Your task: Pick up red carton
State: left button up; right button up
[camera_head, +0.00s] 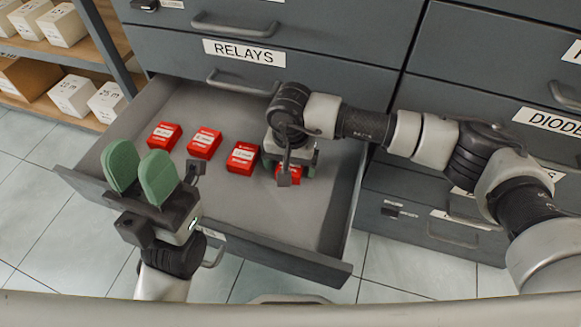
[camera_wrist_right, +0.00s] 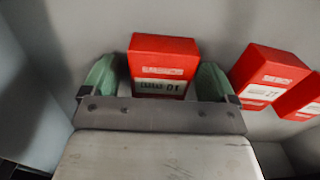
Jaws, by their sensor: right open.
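Several red cartons with white labels stand in a row in an open grey drawer (camera_head: 300,215). The rightmost red carton (camera_head: 289,176) is mostly hidden under my right gripper (camera_head: 292,170). In the right wrist view this carton (camera_wrist_right: 163,65) stands between the two green fingers of my right gripper (camera_wrist_right: 157,80), which are open with one on each side. Other red cartons are at left (camera_head: 163,136), centre-left (camera_head: 204,143) and centre (camera_head: 242,158). My left gripper (camera_head: 141,172) is open and empty, with green pads apart, over the drawer's front left part.
The drawer's side walls and front panel (camera_head: 320,268) surround the cartons. Grey cabinet drawers (camera_head: 300,35) rise behind, one labelled RELAYS. A wooden shelf with white boxes (camera_head: 73,95) stands at left. The drawer floor right of the cartons is bare. In the right wrist view, two neighbouring cartons (camera_wrist_right: 268,75) stand at right.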

jog(key=c, duration=1.1)
jog(key=shift+r, duration=0.1)
